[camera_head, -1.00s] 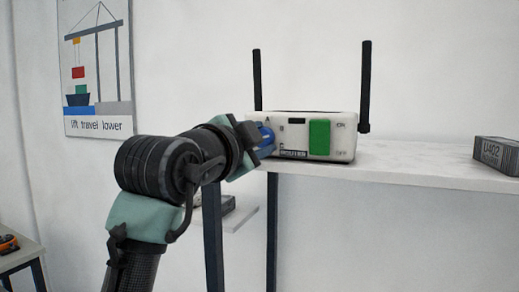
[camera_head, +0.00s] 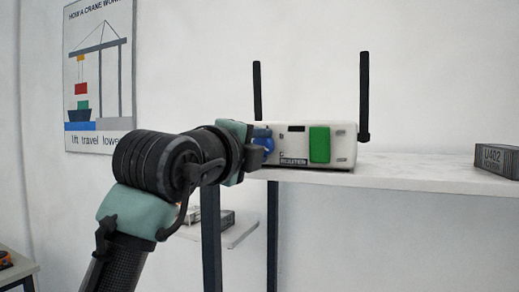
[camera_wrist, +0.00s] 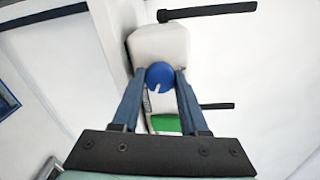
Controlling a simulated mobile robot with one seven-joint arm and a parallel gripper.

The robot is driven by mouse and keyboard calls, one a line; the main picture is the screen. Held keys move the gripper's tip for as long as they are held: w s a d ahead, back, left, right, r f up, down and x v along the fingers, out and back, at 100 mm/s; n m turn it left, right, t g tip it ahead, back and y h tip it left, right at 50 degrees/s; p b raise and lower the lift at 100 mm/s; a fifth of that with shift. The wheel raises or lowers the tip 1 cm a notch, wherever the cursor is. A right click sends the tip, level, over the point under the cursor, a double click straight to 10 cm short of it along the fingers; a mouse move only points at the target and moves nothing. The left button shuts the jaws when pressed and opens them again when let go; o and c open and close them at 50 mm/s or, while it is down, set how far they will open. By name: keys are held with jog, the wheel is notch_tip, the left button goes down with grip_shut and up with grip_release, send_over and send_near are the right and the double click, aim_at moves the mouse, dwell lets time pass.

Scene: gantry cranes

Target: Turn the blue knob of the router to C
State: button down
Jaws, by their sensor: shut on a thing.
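The router (camera_head: 300,150) is a white box on a shelf, with two black antennas and a green panel (camera_head: 319,145) on its front. Its blue knob (camera_head: 264,141) is at the left of the front face. My gripper (camera_head: 255,148) is at the knob from the left. In the wrist view, my gripper (camera_wrist: 162,88) has its two fingers shut on the blue knob (camera_wrist: 159,75), one on each side. A pale pointer mark shows at the knob's lower edge. The letters around the knob are mostly hidden or too small to read.
The white shelf (camera_head: 420,174) runs right from the router, bare up to a grey box (camera_head: 497,160) marked U402. A lower shelf (camera_head: 240,230) with small boxes is below. A crane poster (camera_head: 98,85) hangs at the left. An orange item lies on a table at lower left.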

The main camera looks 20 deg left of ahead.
jog(key=shift+m, duration=0.3)
dwell(0.4)
jog(key=shift+c, duration=2.2)
grip_release()
jog(key=shift+d, duration=0.1)
